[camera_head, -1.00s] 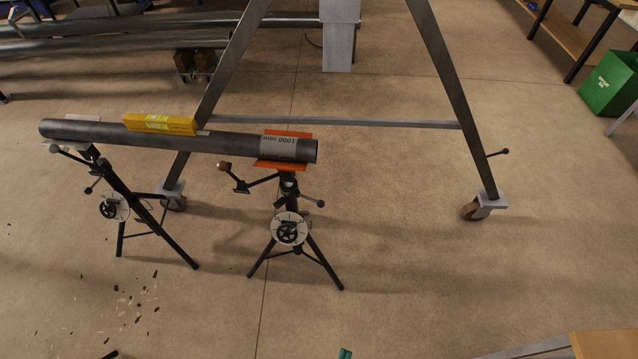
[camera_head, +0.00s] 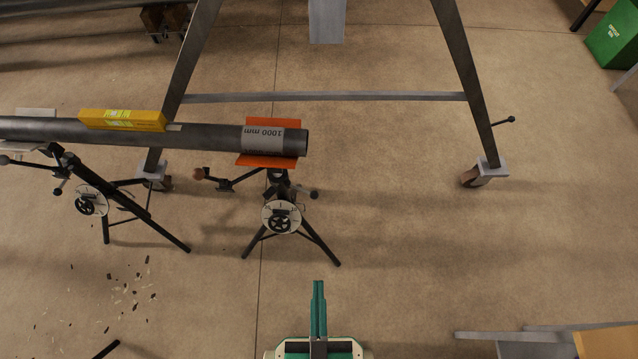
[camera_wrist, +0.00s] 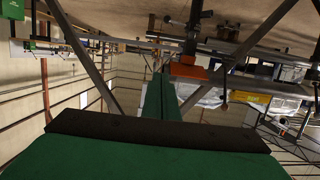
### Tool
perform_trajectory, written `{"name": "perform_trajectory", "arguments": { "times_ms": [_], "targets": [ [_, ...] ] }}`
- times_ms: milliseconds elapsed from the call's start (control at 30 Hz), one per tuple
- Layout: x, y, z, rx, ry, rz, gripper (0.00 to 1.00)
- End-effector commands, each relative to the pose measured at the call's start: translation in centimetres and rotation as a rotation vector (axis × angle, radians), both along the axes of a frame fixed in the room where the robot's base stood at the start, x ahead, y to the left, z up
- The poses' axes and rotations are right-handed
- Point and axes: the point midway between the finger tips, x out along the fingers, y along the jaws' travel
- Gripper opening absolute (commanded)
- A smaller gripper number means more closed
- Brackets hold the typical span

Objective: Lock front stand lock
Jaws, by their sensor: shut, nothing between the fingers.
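The front stand (camera_head: 281,216), with an orange head, stands on tripod legs and bears the right end of a dark pipe (camera_head: 205,136). A round dial with a black handwheel (camera_head: 281,225) is on its column. A short lever with a dark knob (camera_head: 314,194) sticks out to the right of the column, and a crank arm with a brown knob (camera_head: 198,174) sticks out to the left. Which part is the lock I cannot tell for sure. My green gripper (camera_head: 318,284) is shut and empty, below and right of the stand, apart from it. In the wrist view the orange head (camera_wrist: 187,72) appears upside down beyond the fingers.
A second stand (camera_head: 92,200) holds the pipe at the left. A yellow level (camera_head: 122,119) lies on the pipe. A grey A-frame gantry on casters (camera_head: 325,97) stands behind. A table (camera_head: 560,340) is at bottom right. The floor right of the front stand is clear.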

Motion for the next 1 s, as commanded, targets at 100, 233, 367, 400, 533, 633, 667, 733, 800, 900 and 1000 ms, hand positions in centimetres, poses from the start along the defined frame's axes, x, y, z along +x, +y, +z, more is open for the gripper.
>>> {"name": "perform_trajectory", "arguments": {
  "times_ms": [100,233,367,400,533,633,667,733,800,900,1000],
  "targets": [
    [0.0,0.0,-0.1,0.001,0.002,0.000,0.00],
    [0.2,-0.2,-1.7,0.017,0.026,-0.018,0.00],
    [1.0,-0.6,-6.7,0.074,0.106,-0.059,0.00],
    [1.4,-0.8,-8.9,0.101,0.141,-0.080,0.00],
    [2.8,-1.2,-16.7,0.210,0.270,-0.148,0.00],
    [4.1,-1.0,-22.1,0.302,0.366,-0.183,0.00],
    [4.6,-0.9,-23.7,0.331,0.394,-0.191,0.00],
    [5.7,-0.5,-27.0,0.400,0.457,-0.205,0.00],
    [7.0,-0.1,-30.0,0.470,0.517,-0.211,0.00],
    [9.0,0.6,-33.6,0.573,0.597,-0.212,0.00],
    [11.4,1.3,-36.4,0.679,0.670,-0.198,0.00]
  ]
}}
